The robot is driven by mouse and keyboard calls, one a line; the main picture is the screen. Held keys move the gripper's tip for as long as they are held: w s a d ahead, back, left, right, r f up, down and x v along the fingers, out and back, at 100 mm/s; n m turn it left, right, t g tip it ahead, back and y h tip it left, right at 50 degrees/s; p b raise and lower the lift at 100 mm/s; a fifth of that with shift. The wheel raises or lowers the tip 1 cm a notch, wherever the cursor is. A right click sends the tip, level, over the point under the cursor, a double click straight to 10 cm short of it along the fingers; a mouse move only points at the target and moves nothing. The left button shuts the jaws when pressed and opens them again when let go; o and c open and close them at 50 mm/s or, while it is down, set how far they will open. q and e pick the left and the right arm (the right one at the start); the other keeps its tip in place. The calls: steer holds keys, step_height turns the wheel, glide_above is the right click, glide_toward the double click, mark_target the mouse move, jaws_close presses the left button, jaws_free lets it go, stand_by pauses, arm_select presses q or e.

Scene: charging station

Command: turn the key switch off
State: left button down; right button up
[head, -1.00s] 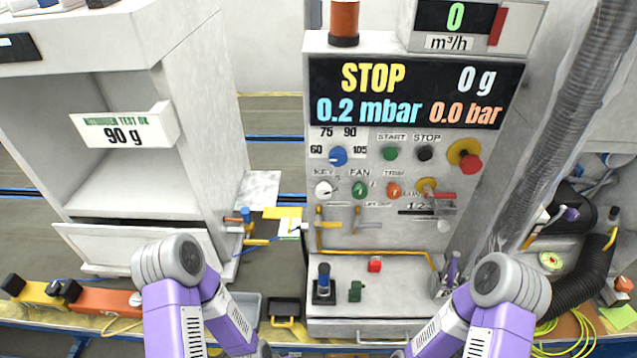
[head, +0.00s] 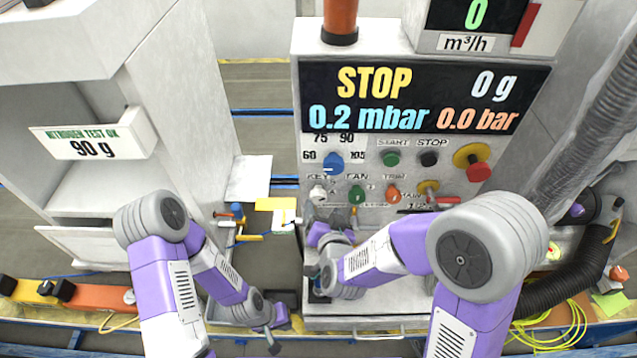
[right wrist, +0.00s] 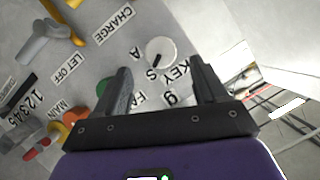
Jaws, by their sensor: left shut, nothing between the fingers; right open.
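The key switch is a round white knob (head: 318,194) under the KEY label on the front panel. It shows larger in the right wrist view (right wrist: 161,52), with a short dark mark on its face set slantwise. My right gripper (right wrist: 158,75) is open and empty in front of the panel. The knob appears between the two fingertips in that picture, and I cannot tell exactly how far off it is. In the head view my right wrist partly hides the lower panel. My left gripper (head: 273,342) is shut and empty, low near the cabinet's front edge.
The green FAN knob (head: 357,194) and orange TRIM knob (head: 393,194) sit close to the right of the key switch. The blue selector (head: 333,162) is just above it. Levers and a yellow pipe lie below. A red emergency button (head: 479,172) is at the panel's right.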

mark_target(319, 200)
steer(key=shift+x, duration=3.4)
steer(key=shift+a, duration=0.1)
steer(key=c, duration=1)
